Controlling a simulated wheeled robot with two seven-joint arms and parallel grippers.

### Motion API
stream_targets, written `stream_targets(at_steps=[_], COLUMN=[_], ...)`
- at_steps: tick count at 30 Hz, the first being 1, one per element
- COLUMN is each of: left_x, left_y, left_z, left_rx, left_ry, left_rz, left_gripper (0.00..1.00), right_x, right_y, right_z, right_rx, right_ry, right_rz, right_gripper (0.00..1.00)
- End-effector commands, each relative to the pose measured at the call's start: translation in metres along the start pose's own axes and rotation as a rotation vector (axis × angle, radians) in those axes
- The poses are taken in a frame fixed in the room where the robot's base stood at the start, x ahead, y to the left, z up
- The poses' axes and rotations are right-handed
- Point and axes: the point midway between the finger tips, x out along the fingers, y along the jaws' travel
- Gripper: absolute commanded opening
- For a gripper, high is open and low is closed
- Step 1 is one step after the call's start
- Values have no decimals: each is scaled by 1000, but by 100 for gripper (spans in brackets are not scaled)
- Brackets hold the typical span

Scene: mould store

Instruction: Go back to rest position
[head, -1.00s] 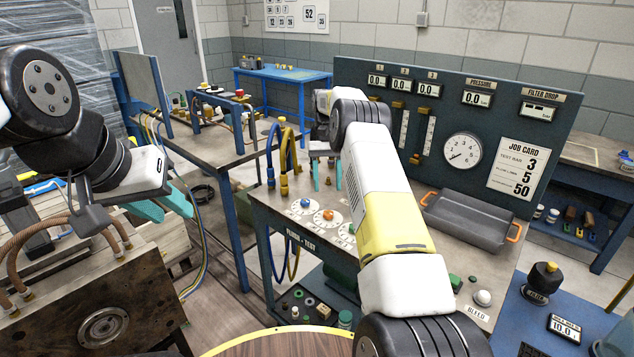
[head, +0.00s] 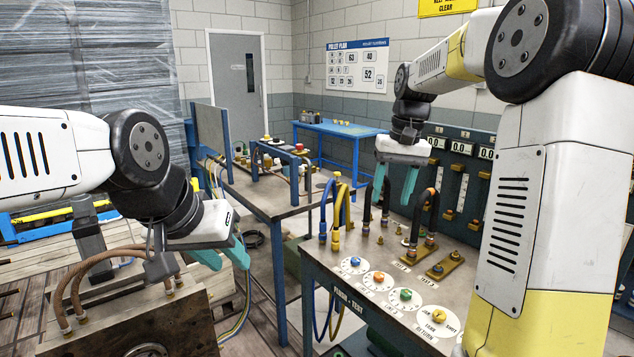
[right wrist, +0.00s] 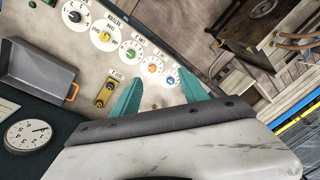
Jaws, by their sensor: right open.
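My right gripper (head: 393,202) is raised above the flush test bench (head: 333,262), its teal fingers pointing down and spread apart. Nothing is between them. In the right wrist view this gripper (right wrist: 161,78) is open over the bench top, with the dials beyond its fingertips. My left gripper (head: 232,266) hangs at the left, near the brown mould block (head: 180,325). Its two teal fingers are apart and hold nothing. The right arm's links hide much of the right side in the head view.
Blue and yellow hoses (head: 340,205) and dark hoses (head: 425,215) stand up from the bench near the right gripper. Coloured dials (head: 378,279) line its front edge. Brown hoses (head: 75,290) rise from the mould block. A grey tray (right wrist: 38,72) sits on the bench.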

Motion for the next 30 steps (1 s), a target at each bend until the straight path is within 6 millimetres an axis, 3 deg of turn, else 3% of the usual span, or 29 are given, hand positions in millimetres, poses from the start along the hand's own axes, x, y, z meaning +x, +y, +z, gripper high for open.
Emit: stream_targets(at_steps=[3, 7, 12, 16, 22, 30], left_x=[0, 0, 0, 0, 0, 0], left_y=[0, 0, 0, 0, 0, 0], left_z=[0, 0, 0, 0, 0, 0], left_rx=[0, 0, 0, 0, 0, 0], left_ry=[0, 0, 0, 0, 0, 0], left_rz=[0, 0, 0, 0, 0, 0], left_gripper=[34, 34, 34, 34, 34, 34], right_x=[-24, -35, -34, -22, -6, -3], right_y=[-7, -13, -20, -23, -25, -25], right_z=[46, 95, 160, 200, 233, 238], right_rx=[-21, -42, -67, -81, -94, -96], right_ry=[91, 186, 306, 385, 454, 464], right_rz=[-18, -35, -57, -71, -82, -83], right_gripper=[51, 51, 51, 51, 51, 51])
